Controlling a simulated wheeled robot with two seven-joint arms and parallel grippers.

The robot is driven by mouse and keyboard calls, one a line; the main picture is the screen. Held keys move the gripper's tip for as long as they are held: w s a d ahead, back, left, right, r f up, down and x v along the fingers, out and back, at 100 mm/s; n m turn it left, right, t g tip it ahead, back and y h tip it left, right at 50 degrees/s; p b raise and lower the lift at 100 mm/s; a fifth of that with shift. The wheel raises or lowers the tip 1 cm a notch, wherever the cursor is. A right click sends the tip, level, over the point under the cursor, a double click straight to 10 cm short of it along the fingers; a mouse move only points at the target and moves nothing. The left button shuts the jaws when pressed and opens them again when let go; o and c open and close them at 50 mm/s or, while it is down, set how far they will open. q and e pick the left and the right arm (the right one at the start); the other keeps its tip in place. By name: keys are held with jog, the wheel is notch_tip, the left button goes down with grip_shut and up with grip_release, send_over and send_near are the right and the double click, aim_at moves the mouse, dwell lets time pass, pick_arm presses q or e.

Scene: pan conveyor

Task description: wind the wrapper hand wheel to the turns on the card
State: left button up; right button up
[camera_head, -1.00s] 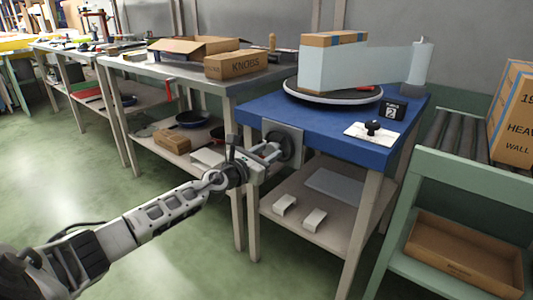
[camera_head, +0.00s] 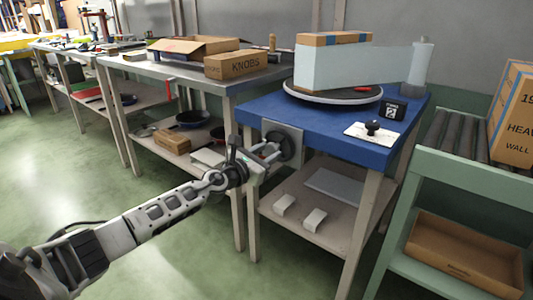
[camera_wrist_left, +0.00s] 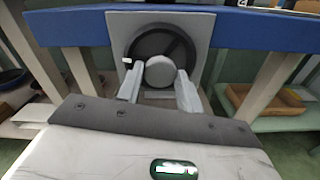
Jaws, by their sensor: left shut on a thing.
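The dark hand wheel (camera_head: 288,147) is on a grey plate at the left front of the blue wrapper table (camera_head: 335,140). My left gripper (camera_head: 264,154) is at the wheel, shut on its grey round handle (camera_wrist_left: 160,72); the dark wheel rim (camera_wrist_left: 160,40) shows behind it in the left wrist view. A carton (camera_head: 334,39) stands on the round turntable (camera_head: 318,97), with pale film (camera_head: 385,67) stretched to the upright roll (camera_head: 420,67). A small black card (camera_head: 393,109) seems to read 2. My right gripper is out of view.
A black knob (camera_head: 373,127) stands on a white sheet (camera_head: 356,133). The lower shelf (camera_head: 270,203) holds two small pale blocks. A green roller conveyor (camera_head: 430,185) is at the right, and a steel bench (camera_head: 215,82) at the left.

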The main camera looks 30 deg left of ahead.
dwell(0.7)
pick_arm(q)
jog(key=o, duration=1)
jog(key=s+a, duration=0.1)
jog(key=s, duration=1.5)
jog(key=shift+a, duration=0.15)
